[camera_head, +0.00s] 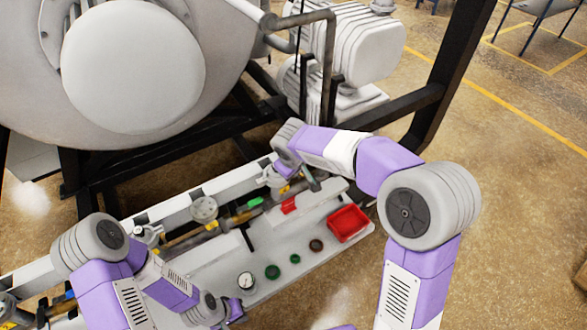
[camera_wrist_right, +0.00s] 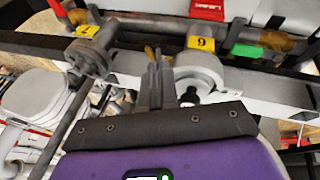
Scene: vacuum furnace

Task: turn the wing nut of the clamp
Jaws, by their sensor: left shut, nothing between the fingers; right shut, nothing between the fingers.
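A round grey clamp fitting (camera_wrist_right: 198,72) with a dark hole is just right of my right gripper (camera_wrist_right: 156,62) in the right wrist view. The gripper's narrow grey fingers are together. A small brass-coloured piece (camera_wrist_right: 149,52) shows by the fingertips; I cannot tell whether it is the wing nut or whether they touch it. In the head view my right wrist reaches over the pipe line, and its fingers are hard to make out. My left gripper (camera_head: 236,311) is low over the front of the panel, shut and empty.
Yellow labels (camera_wrist_right: 200,43) mark the pipe line. A green handle (camera_wrist_right: 247,50) and red tag (camera_wrist_right: 207,9) are close by. A red tray (camera_head: 348,223) and gauge (camera_head: 246,281) are on the white panel. The furnace (camera_head: 133,65) and black frame stand behind.

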